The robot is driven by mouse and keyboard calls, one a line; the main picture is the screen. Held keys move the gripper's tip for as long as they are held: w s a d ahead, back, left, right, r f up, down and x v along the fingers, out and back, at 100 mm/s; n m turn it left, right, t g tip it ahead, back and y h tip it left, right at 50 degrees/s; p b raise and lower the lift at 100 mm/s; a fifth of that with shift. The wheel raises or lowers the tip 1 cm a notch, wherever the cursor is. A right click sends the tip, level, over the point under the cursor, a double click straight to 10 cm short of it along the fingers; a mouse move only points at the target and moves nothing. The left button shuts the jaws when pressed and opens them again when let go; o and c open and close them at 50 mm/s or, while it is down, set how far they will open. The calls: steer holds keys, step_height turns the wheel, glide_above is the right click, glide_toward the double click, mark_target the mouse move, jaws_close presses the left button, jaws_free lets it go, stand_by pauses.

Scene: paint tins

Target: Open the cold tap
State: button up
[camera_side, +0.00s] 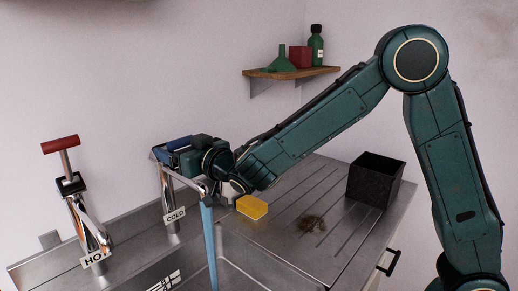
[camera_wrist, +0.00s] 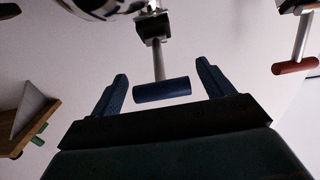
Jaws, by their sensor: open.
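The cold tap (camera_side: 168,195), chrome with a COLD label, stands at the back of the sink. Its blue lever handle (camera_wrist: 161,90) lies across the wrist view on a metal stem, between my two blue fingers. My gripper (camera_wrist: 161,68) is open, with a clear gap on each side of the handle. In the side view my gripper (camera_side: 178,146) is at the top of the cold tap, where handle and fingers are hard to tell apart. A pale blue stream (camera_side: 209,245), looking like running water, hangs from the spout into the sink.
The hot tap (camera_side: 83,215) with a red handle (camera_side: 60,144) stands to the left. A yellow sponge (camera_side: 252,207) and a black box (camera_side: 375,180) are on the draining board (camera_side: 335,235).

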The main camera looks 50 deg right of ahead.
steer(key=shift+r, duration=0.1)
steer(key=s, duration=1.4)
steer(key=shift+w+d, duration=0.1)
stand_by(0.3)
steer(key=s+d+f+m+g+h, duration=0.1)
steer(key=s+d+m+g+h, duration=0.15)
steer(key=d, duration=0.45)
steer(key=s+d+f+m+g+h, duration=0.1)
steer(key=s+d+m+g, duration=0.1)
steer(key=s+d+g, duration=0.35)
steer(key=s+f+n+g+y, duration=0.1)
steer(key=s+n+g+y, duration=0.2)
steer(key=s, duration=1.4)
steer(key=shift+s+d+f+n+g, duration=0.15)
steer(key=shift+f+n+g, duration=0.05)
steer(key=shift+n+g, duration=0.55)
